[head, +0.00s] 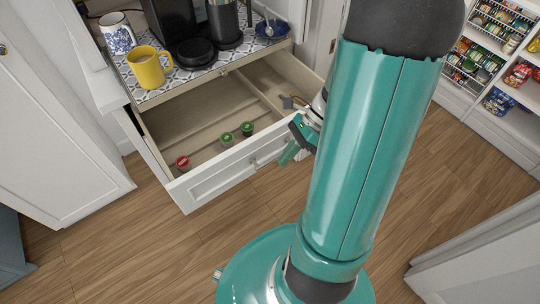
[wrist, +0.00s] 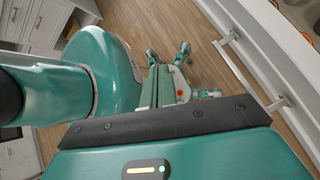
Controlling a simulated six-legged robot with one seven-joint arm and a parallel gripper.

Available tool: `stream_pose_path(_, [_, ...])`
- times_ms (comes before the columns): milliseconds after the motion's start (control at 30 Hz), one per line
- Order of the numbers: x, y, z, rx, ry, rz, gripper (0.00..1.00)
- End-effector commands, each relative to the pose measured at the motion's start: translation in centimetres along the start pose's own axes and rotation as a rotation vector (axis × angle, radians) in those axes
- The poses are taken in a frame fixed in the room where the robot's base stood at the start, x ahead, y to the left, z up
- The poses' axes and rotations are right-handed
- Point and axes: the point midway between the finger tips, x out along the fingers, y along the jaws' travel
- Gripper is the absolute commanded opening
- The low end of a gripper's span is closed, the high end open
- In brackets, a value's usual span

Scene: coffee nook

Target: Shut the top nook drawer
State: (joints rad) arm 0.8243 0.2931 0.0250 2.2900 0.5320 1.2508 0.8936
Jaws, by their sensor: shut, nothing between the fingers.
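The top nook drawer (head: 215,183) is pulled well out in the head view, its white front facing me. Several coffee pods, including a red one (head: 182,162) and a green one (head: 227,139), lie inside it. In the wrist view the drawer's front (wrist: 262,50) and its bar handle (wrist: 243,70) run down the right side. My gripper (head: 289,154) is shut and empty at the right part of the drawer front, near its top edge. I cannot tell whether it touches the front. My arm hides the drawer's right end in the head view.
Above the drawer, the counter (head: 178,84) holds a yellow mug (head: 149,68), a patterned mug (head: 117,34) and a black coffee machine (head: 170,22). A white cabinet (head: 50,130) stands left. Stocked shelves (head: 500,60) stand right. The wooden floor (head: 130,250) before the drawer is open.

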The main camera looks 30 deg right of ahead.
Motion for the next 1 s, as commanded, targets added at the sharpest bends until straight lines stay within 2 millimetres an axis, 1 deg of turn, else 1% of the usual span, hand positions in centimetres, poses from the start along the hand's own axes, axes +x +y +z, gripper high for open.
stream_pose_path(33, [0.3, -0.3, -1.5, 0.111, -0.073, 0.007, 0.0])
stream_pose_path(300, [1.7, -1.4, -7.8, 0.642, -0.459, 0.066, 0.0])
stream_pose_path(500, [3.0, -1.8, -12.4, 0.991, -0.775, 0.149, 0.0])
stream_pose_path(600, [3.7, -1.9, -14.4, 1.127, -0.921, 0.199, 0.0])
stream_pose_path(700, [4.1, -1.9, -15.8, 1.215, -1.026, 0.241, 0.0])
stream_pose_path(800, [4.3, -1.9, -16.4, 1.259, -1.079, 0.264, 0.0])
stream_pose_path(900, [4.6, -2.1, -16.3, 1.27, -1.093, 0.271, 0.0])
stream_pose_path(1000, [5.0, -2.5, -15.5, 1.267, -1.091, 0.273, 0.0])
